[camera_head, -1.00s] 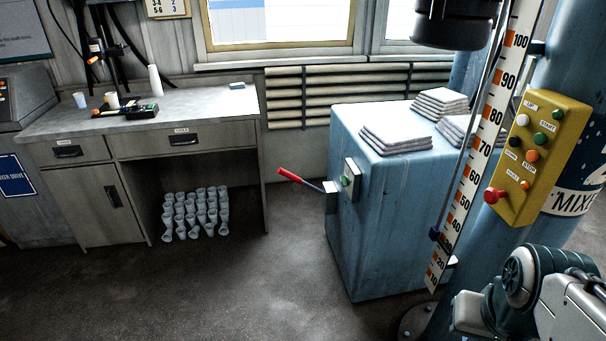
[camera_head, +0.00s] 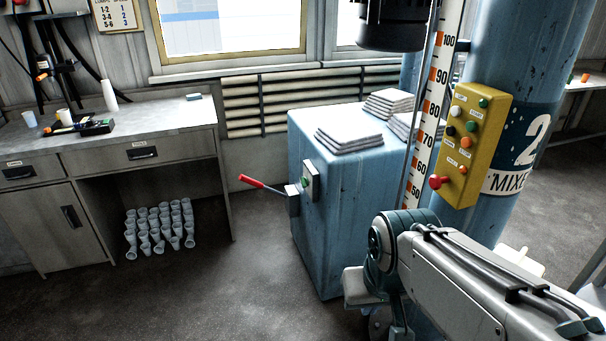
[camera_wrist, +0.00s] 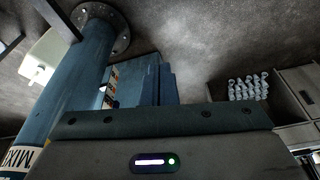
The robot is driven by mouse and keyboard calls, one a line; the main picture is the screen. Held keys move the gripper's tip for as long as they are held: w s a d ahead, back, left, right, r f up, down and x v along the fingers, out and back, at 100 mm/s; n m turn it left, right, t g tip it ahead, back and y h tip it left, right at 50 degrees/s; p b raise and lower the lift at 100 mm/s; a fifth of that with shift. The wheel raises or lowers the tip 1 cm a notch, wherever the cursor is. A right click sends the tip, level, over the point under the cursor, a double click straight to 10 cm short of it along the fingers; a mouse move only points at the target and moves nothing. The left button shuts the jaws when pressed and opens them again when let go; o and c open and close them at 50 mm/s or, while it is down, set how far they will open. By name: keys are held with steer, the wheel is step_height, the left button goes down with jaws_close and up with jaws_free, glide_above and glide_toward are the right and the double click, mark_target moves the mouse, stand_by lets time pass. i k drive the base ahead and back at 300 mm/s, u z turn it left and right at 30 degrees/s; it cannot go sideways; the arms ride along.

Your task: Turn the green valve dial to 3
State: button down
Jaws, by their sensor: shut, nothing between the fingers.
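I cannot make out a green valve dial with numbers in either view. My arm reaches in from the lower right of the head view, in front of the blue column (camera_head: 520,70). The housing of my gripper (camera_wrist: 160,135) fills the bottom of the wrist view, with a lit indicator on it.
A red-handled lever (camera_head: 252,182) sticks out left of the cabinet. A workbench (camera_head: 150,125) stands at left, with cups (camera_head: 160,230) underneath. The floor (camera_head: 230,290) between is clear. A scale (camera_head: 435,100) stands beside the column.

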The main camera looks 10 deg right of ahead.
mark_target(303, 181)
steer(key=u, duration=0.3)
steer(key=i, duration=2.05)
steer(key=z, duration=0.45)
